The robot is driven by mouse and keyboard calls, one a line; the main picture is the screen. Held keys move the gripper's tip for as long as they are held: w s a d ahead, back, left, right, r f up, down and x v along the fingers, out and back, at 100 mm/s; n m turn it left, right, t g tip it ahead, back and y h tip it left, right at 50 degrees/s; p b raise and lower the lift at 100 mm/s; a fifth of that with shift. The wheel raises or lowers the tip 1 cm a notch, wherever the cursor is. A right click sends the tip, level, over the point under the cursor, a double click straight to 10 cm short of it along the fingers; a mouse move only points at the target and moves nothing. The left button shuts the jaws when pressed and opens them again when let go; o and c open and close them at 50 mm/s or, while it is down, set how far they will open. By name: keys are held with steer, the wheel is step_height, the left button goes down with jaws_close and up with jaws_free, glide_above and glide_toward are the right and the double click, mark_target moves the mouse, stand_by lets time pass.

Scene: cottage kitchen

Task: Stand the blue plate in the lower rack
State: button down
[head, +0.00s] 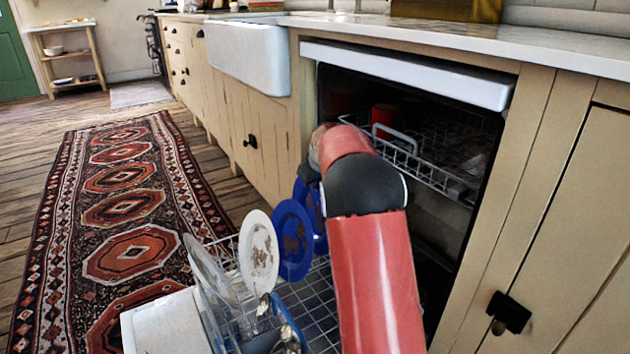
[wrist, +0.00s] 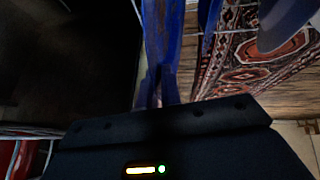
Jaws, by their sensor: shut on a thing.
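A blue plate (wrist: 160,40) stands nearly edge-on in my gripper (wrist: 163,90) in the wrist view. My gripper is shut on its near edge. In the head view my arm hides the gripper and most of this plate (head: 315,208), which shows just left of my arm, upright over the lower rack (head: 312,300). I cannot tell whether its lower edge touches the rack. A second blue plate (head: 293,240), with brown stains, stands upright in the rack to its left.
A stained white plate (head: 259,251) and a greyish plate (head: 207,265) stand further left in the rack. Cutlery (head: 265,305) is at the rack's front. The upper rack (head: 440,172) holds a red cup (head: 387,118). A patterned rug (head: 120,210) lies left on the floor.

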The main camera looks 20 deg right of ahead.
steer(key=f, duration=0.1)
steer(key=a+f, duration=0.1)
steer(key=f, duration=0.1)
steer(key=shift+s+a+f+g, duration=0.1)
steer(key=shift+a+g, duration=0.2)
steer(key=shift+a, duration=0.05)
steer(key=c, duration=1.5)
jaws_free()
steer(key=shift+a+f, duration=0.1)
steer(key=shift+w, duration=0.2)
steer(key=shift+d, duration=0.25)
steer(key=p+v, duration=0.1)
steer(key=v, duration=0.7)
